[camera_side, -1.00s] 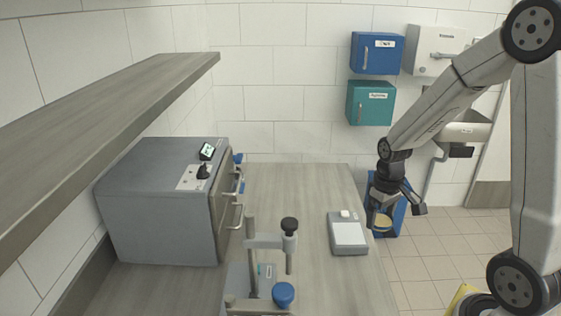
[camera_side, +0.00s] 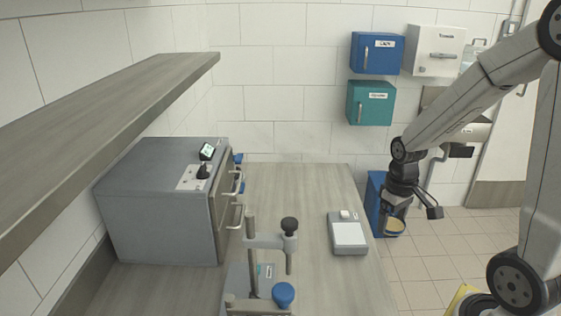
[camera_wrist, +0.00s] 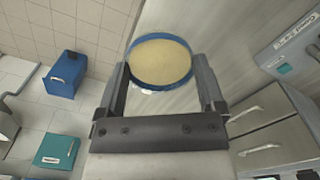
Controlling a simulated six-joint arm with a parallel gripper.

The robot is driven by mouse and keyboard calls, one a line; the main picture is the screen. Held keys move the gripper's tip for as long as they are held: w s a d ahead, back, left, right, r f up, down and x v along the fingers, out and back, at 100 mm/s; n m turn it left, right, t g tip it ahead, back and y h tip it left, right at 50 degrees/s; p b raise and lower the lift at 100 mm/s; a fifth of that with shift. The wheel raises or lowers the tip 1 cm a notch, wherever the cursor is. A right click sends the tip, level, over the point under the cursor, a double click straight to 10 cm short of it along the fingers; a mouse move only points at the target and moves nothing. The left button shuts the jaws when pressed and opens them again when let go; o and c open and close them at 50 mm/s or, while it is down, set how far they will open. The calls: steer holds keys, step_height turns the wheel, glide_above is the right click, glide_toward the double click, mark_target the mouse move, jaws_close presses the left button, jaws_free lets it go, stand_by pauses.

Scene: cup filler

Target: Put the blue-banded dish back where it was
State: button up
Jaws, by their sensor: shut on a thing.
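The blue-banded dish (camera_wrist: 160,63) is round, with a blue rim and a tan, powdery-looking filling. In the wrist view it sits between the two fingers of my gripper (camera_wrist: 164,76), which is shut on it. In the side view the dish (camera_side: 396,227) shows small and roughly level under my gripper (camera_side: 394,217). It is held in the air off the right edge of the worktop, in front of the blue bin. The far side of its wall is hidden in the side view.
A grey scale-like device (camera_side: 348,235) stands near the worktop's right edge. A clamp stand (camera_side: 268,242) is at the front. A grey cabinet with drawers (camera_side: 165,205) is at left under a shelf (camera_side: 110,95). Blue (camera_side: 376,54) and teal (camera_side: 370,103) wall boxes hang behind.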

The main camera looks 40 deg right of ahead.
steer(key=w+a+f, duration=0.3)
steer(key=w+a, duration=0.2)
steer(key=w, duration=0.7)
steer(key=shift+a, duration=0.2)
steer(key=shift+w, duration=0.2)
steer(key=w+f, duration=0.2)
steer(key=w, duration=0.2)
steer(key=w+d+f, duration=0.1)
steer(key=w+f, duration=0.2)
steer(key=w, duration=0.1)
steer(key=w+f, duration=0.3)
steer(key=w, duration=0.1)
steer(key=shift+w+d+f, duration=0.15)
steer(key=shift+d+f, duration=0.05)
steer(key=shift+d, duration=0.2)
steer(key=shift+w+f, duration=0.4)
